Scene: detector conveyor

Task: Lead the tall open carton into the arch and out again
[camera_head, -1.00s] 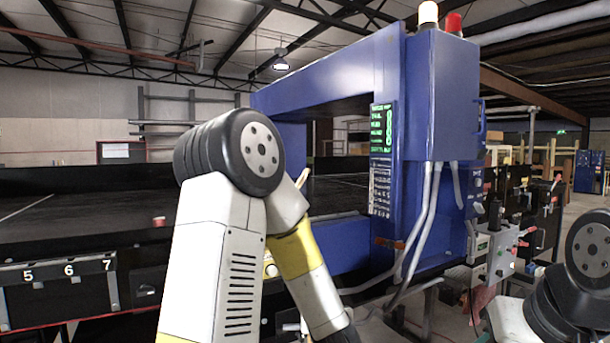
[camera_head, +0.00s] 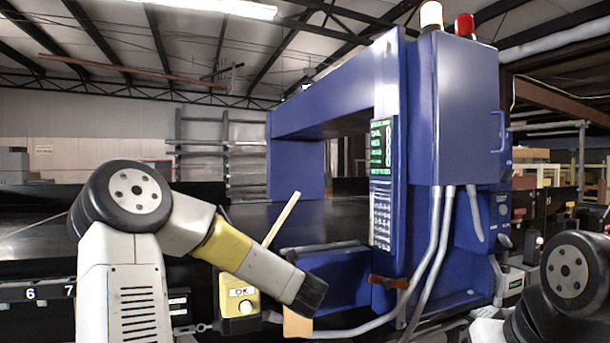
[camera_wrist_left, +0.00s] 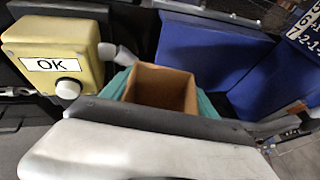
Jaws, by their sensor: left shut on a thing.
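The tall open carton (camera_wrist_left: 162,88) shows in the left wrist view with its brown inside facing up and teal outer sides. My left gripper (camera_wrist_left: 165,120) is across its near side and shut on it; the fingertips are largely hidden. In the head view my left arm reaches down to the right, and a brown patch, likely the carton (camera_head: 297,324), shows just below its dark wrist. The blue arch (camera_head: 345,85) stands right of centre, with its opening behind and above the wrist; the carton appears outside it, on the near side. My right gripper is out of view.
A yellow box marked OK (camera_head: 238,297) stands left of the left wrist, close to the carton in the wrist view (camera_wrist_left: 60,50). A pale stick (camera_head: 281,219) slants behind my forearm. Grey hoses (camera_head: 432,250) hang on the arch's front. The dark conveyor (camera_head: 235,216) runs behind my arm.

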